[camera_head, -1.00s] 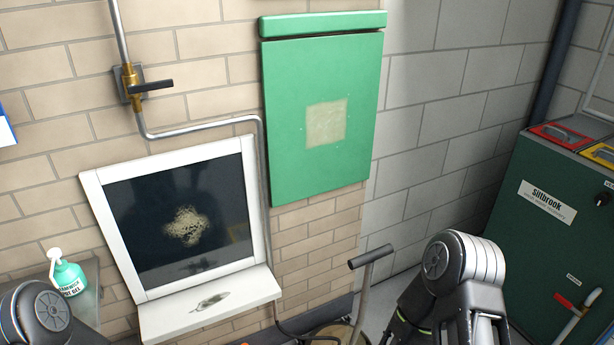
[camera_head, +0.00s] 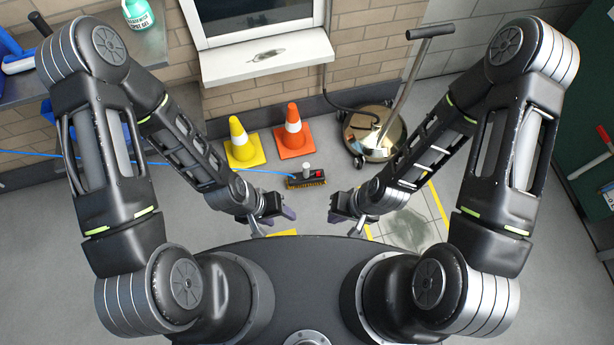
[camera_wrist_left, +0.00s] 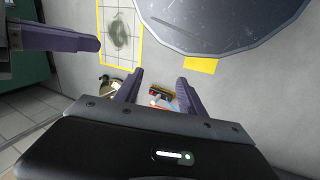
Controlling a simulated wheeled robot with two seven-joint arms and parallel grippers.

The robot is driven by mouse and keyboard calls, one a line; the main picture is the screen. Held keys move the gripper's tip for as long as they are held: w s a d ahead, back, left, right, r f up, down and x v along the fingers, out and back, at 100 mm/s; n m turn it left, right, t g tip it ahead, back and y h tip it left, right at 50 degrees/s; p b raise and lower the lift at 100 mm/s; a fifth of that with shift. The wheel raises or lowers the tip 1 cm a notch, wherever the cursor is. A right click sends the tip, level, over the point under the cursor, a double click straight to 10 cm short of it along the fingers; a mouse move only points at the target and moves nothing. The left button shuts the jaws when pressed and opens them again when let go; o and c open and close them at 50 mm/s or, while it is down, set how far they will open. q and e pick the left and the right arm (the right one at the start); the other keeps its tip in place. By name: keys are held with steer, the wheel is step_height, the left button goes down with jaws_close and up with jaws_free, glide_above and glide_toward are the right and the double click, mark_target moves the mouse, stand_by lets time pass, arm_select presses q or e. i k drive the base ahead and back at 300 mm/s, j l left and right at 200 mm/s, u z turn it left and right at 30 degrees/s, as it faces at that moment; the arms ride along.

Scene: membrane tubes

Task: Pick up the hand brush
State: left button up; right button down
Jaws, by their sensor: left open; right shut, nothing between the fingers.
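I cannot pick out a hand brush for certain. A small dark block with a brown-yellow lower edge, a red part and a pale knob (camera_head: 305,181) lies on the floor ahead, with a thin blue line running left from it. It also shows, small, in the left wrist view (camera_wrist_left: 161,92). Blue items (camera_head: 18,62) lie on the grey shelf at left, too cropped to name. My left gripper (camera_head: 270,215) is open and empty above the floor, nearer me than the block; its fingers (camera_wrist_left: 158,88) frame the block in the wrist view. My right gripper (camera_head: 346,213) is shut and empty.
A yellow cone (camera_head: 241,144) and an orange cone (camera_head: 294,134) stand behind the block. A round metal floor machine (camera_head: 376,136) with an upright handle stands right of them. The grey shelf (camera_head: 100,75) juts out at left. A yellow-outlined floor patch (camera_head: 412,222) is at right.

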mark_target(308, 177)
steer(key=i+j, duration=0.15)
steer(key=j, duration=0.25)
steer(key=i+j, duration=0.15)
steer(key=j, duration=0.2)
steer(key=i+j, duration=0.15)
steer(key=j, duration=0.25)
steer(key=i+j, duration=0.15)
steer(key=j, duration=0.25)
steer(key=i+j+z, duration=0.1)
steer(key=z, duration=2.45)
